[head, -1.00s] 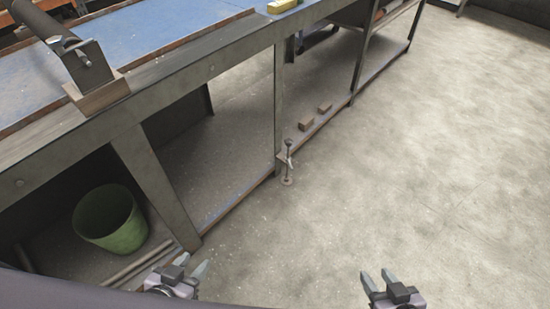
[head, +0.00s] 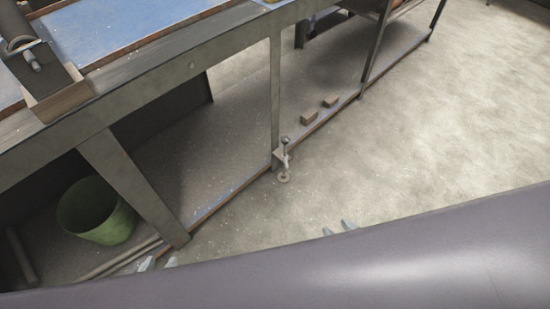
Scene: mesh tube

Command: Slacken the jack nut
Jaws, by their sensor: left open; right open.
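A small metal jack (head: 284,158) stands at the foot of the bench's middle leg, with an upright screw and a round foot on the floor. Its nut is too small to make out clearly. My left gripper (head: 159,264) shows only its fingertips at the lower left, apart and empty, near the bench's lower rail. My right gripper (head: 338,228) shows only its fingertips, apart and empty, over the floor below and right of the jack. The rest of both grippers is hidden behind a large grey-purple part of my own body.
The steel workbench (head: 185,70) runs diagonally, with a clamp-like fixture (head: 35,62) on top. Beneath it are a green bucket (head: 97,212) and two wooden blocks (head: 308,117). The concrete floor (head: 440,130) to the right is clear.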

